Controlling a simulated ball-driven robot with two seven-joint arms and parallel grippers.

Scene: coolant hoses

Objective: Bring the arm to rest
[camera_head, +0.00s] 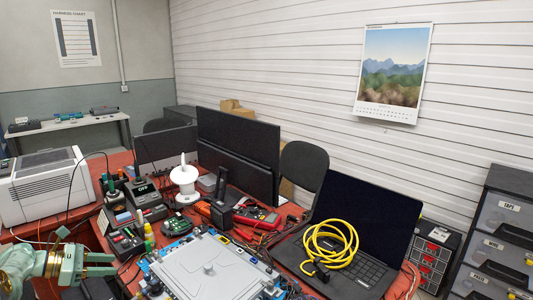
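My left arm comes in at the lower left edge, pale green with brass-coloured rings. Its gripper (111,264) points right, with two short fingers that look apart and nothing visible between them. It is in front of the red workbench, left of a grey flat unit (205,268) with blue edging and small fittings. My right gripper is not in view.
Yellow coiled cable (330,243) lies on an open laptop (345,225). Dark monitors (238,150), a soldering station (146,200), a green circuit board (176,226) and a red multimeter (257,216) crowd the bench. A white ridged machine (45,190) stands at left.

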